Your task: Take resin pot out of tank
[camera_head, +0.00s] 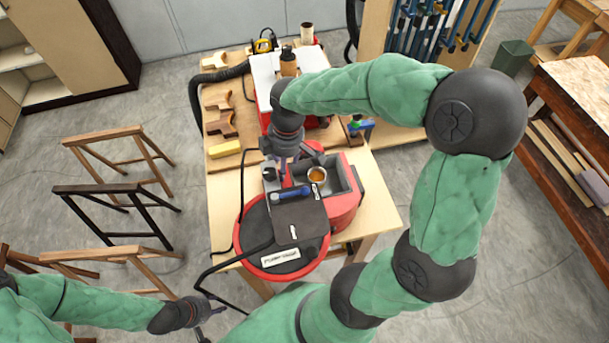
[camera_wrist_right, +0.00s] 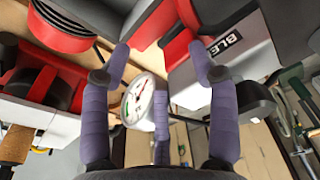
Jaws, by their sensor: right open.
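The resin pot (camera_head: 317,174), a small pale cup with brown contents, stands in the grey-lined opening of the red tank (camera_head: 352,207) in the head view. My right gripper (camera_head: 284,166) is just left of the pot, at the tank's far left side, apart from the pot. In the right wrist view its purple fingers (camera_wrist_right: 160,62) are spread with nothing between them. I cannot make out the pot in that view. My left gripper (camera_head: 212,318) is low at the left, off the table's front left, with its fingers apart and empty.
A round red-rimmed vessel (camera_head: 282,272) is in front. A white-faced gauge (camera_wrist_right: 138,100) is close behind my right fingers. Wooden pieces and a yellow block (camera_head: 225,149) lie at the table's left.

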